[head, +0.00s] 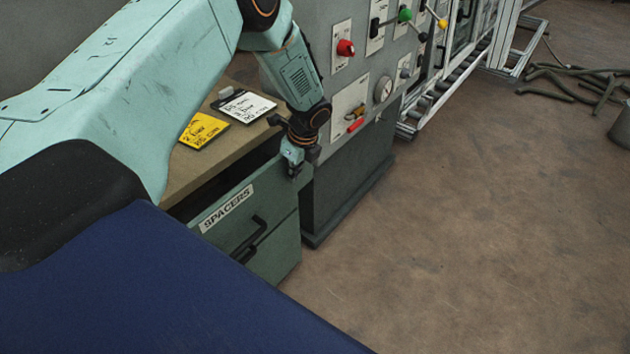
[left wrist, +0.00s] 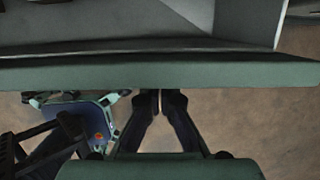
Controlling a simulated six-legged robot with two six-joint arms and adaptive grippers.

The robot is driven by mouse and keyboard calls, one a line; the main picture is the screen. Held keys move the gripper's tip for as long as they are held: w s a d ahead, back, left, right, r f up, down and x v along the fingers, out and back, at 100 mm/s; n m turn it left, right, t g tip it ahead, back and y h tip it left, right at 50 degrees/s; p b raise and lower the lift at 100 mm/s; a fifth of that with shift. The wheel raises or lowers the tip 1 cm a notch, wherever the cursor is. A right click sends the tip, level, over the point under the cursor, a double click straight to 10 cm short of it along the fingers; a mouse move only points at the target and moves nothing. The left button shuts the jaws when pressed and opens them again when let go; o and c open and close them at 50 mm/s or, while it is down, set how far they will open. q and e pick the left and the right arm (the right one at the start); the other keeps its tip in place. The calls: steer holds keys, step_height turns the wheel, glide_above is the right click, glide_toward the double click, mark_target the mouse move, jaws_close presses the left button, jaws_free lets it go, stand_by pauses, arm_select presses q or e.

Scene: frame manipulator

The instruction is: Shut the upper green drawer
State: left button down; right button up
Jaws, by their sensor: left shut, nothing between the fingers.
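The upper green drawer (head: 228,206), labelled SPACERS, stands out from under the workbench top, with a dark gap behind its front. Its black handle (head: 252,232) is in plain view. In the left wrist view the top edge of its green front (left wrist: 240,73) runs across the picture, with the grey inside above it. My left gripper (head: 299,160) is shut and empty at the right end of the drawer front. In the left wrist view its fingers (left wrist: 160,98) are together on the outer side of the front; I cannot tell whether they touch. My right gripper is not in view.
A yellow card (head: 203,130) and a white clipboard (head: 245,106) lie on the bench top. A grey control cabinet (head: 345,170) with knobs and a gauge stands just right of the drawer. The brown floor (head: 450,240) in front is clear. Hoses (head: 575,80) lie far right.

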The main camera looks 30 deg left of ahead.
arm_select(q)
steer(key=a, duration=0.6)
steer(key=shift+w+f, duration=0.1)
steer(key=shift+w, duration=0.1)
steer(key=shift+w+a+b, duration=0.1)
steer(key=shift+a+b, duration=0.25)
steer(key=shift+a, duration=0.4)
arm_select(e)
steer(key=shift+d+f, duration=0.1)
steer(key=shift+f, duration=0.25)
arm_select(q)
steer(key=shift+a+r, duration=0.1)
steer(key=shift+r, duration=0.1)
steer(key=d, duration=0.1)
steer(key=d+p, duration=0.1)
steer(key=d, duration=0.1)
steer(key=d+p, duration=0.1)
steer(key=shift+d+r, duration=0.25)
steer(key=shift+r, duration=0.1)
steer(key=a+r+p+v, duration=0.1)
steer(key=a+p+v, duration=0.1)
steer(key=v, duration=0.7)
glide_above(284, 164)
steer(key=w+d, duration=0.1)
steer(key=shift+w+d+f, duration=0.15)
steer(key=shift+f, duration=0.25)
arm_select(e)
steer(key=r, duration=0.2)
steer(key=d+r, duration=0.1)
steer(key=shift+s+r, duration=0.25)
